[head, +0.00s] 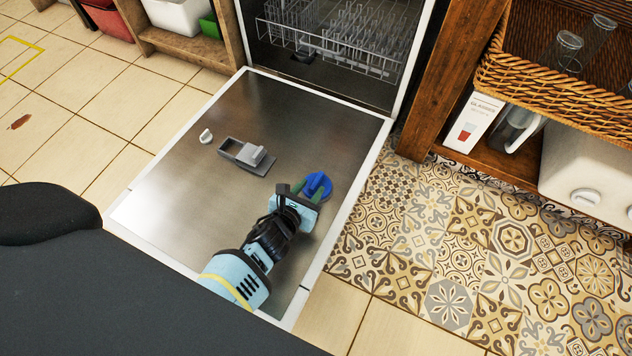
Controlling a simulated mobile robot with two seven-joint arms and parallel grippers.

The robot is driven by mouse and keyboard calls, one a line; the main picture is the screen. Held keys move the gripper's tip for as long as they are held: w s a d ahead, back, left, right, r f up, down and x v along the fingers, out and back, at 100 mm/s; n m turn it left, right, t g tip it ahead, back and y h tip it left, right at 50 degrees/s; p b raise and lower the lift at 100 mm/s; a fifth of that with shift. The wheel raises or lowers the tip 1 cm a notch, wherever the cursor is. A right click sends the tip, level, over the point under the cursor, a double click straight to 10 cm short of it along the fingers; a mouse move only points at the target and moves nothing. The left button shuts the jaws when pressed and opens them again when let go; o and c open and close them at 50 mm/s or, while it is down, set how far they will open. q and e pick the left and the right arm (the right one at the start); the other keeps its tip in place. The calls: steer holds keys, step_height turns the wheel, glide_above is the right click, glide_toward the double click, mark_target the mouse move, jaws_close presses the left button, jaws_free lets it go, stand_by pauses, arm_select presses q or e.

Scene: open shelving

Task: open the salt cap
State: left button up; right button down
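The blue round cap (317,185), which I take for the salt cap, is on the inner face of the lowered dishwasher door (180,200), near its right edge. A raised ridge crosses its top. My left gripper (309,189) is right at the cap. Its two greenish fingers are apart, one at the cap's left side and one over its near part. Whether they touch the cap is unclear. The near edge of the cap is partly hidden by the gripper. My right gripper is not in view.
A grey dispenser (246,155) and a small white knob (206,136) are on the door to the left of the cap. A dish rack (340,45) stands inside the dishwasher. Wooden shelving with a wicker basket (560,90) is at right. Patterned floor is clear.

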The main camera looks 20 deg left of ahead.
mark_target(314, 184)
arm_select(q)
steer(key=b+x, duration=0.1)
steer(key=x, duration=0.1)
steer(key=shift+w+f, duration=0.15)
steer(key=shift+w, duration=0.05)
steer(key=shift+w+f, duration=0.15)
steer(key=shift+w, duration=0.4)
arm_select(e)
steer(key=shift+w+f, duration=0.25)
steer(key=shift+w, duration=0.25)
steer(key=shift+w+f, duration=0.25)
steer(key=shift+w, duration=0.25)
arm_select(q)
steer(key=c, duration=0.6)
jaws_close()
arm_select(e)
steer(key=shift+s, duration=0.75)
